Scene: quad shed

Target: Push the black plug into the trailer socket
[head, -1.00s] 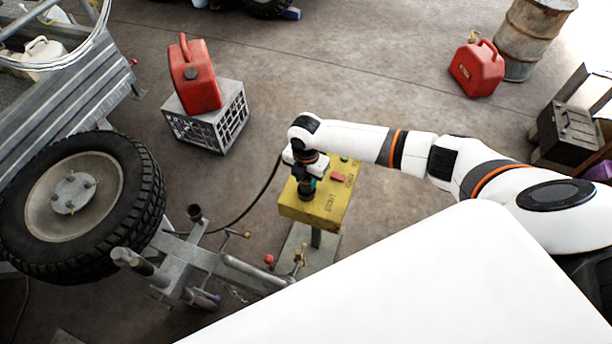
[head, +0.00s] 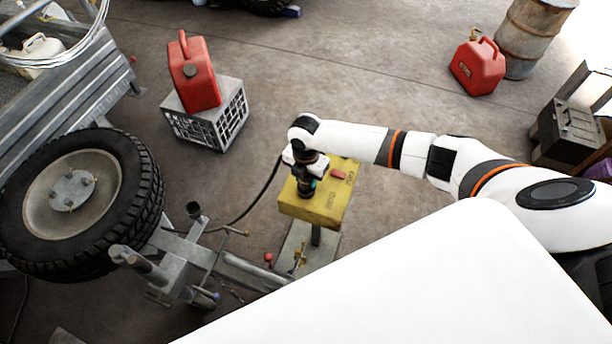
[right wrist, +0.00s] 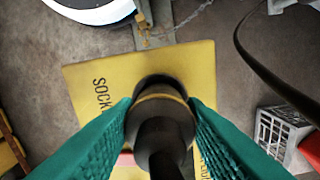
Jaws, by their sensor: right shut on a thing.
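The black plug (right wrist: 162,125) is between the two green fingers of my right gripper (right wrist: 160,112) in the right wrist view. The gripper is shut on it. A yellowish ring shows around the plug's body. In the head view my right gripper (head: 306,184) is over the yellow box (head: 335,205), whose top bears the letters "SOCK" in the wrist view. The trailer socket itself is hidden under the plug and gripper, so I cannot tell how deep the plug sits. A black cable (head: 262,192) runs from the plug toward the trailer drawbar. My left gripper is not in view.
The trailer drawbar (head: 180,262) and wheel (head: 75,205) are at the left. A red jerry can (head: 196,85) stands on a grey crate (head: 215,128) behind. Another red can (head: 478,68) and a rusty drum (head: 530,40) are at the back right. Open floor lies between them.

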